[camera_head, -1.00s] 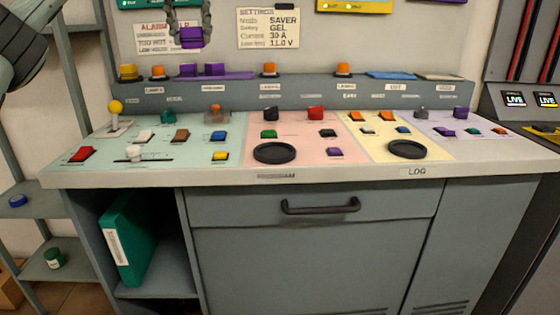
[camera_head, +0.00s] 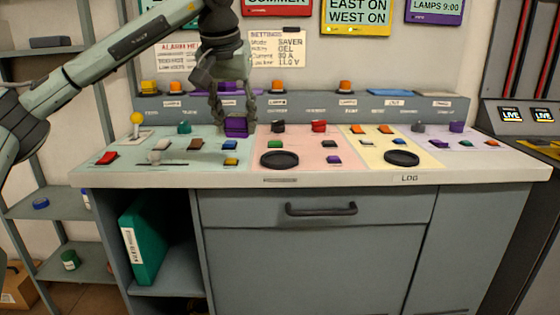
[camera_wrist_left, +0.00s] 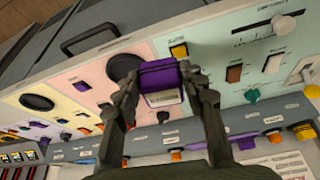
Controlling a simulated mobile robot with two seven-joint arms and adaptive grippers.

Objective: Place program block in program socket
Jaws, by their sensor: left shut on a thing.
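My left gripper (camera_head: 235,118) is shut on a purple block, the program block (camera_head: 236,127), and points down over the rear right of the teal panel. In the left wrist view the block (camera_wrist_left: 158,75) sits between both fingertips, with a pale label on its side. Whether it touches the panel I cannot tell. The likely program socket, a round black recess (camera_head: 280,160), lies on the pink panel, in front and right of the block, above a small label too blurred to read. In the left wrist view a finger partly covers this recess (camera_wrist_left: 120,65). My right gripper is not in view.
A second round black recess (camera_head: 402,158) is on the yellow panel above the LOG label. Several coloured switches crowd the console, with a yellow-knobbed lever (camera_head: 137,120) at left. A raised grey ledge (camera_head: 310,104) runs behind. A drawer handle (camera_head: 321,209) juts below the front edge.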

